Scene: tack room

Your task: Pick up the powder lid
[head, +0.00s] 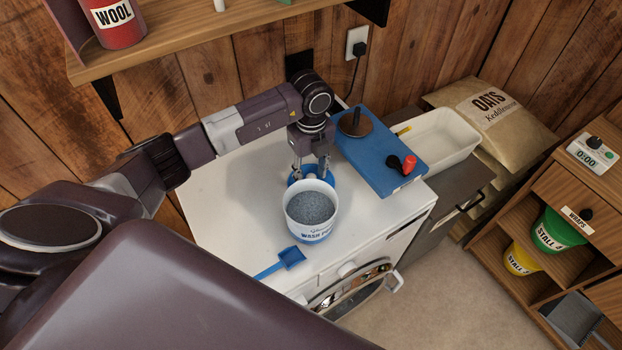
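The blue powder lid (312,183) lies on the white machine top just behind the wash powder tub (310,225), and the tub's rim partly hides it. The tub is white with blue lettering, open and full of grey-blue powder. My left gripper (311,174) points down over the lid. Its two fingers are spread apart, with their tips at or just above the lid; I cannot tell whether they touch it. My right gripper is not in view.
A blue scoop (281,263) lies on the machine's front edge. A blue board (381,157) bearing a dark disc with a post and a red-and-black item is right of the gripper. A white tray (450,133) stands beyond. A wooden shelf (200,37) overhangs the back left.

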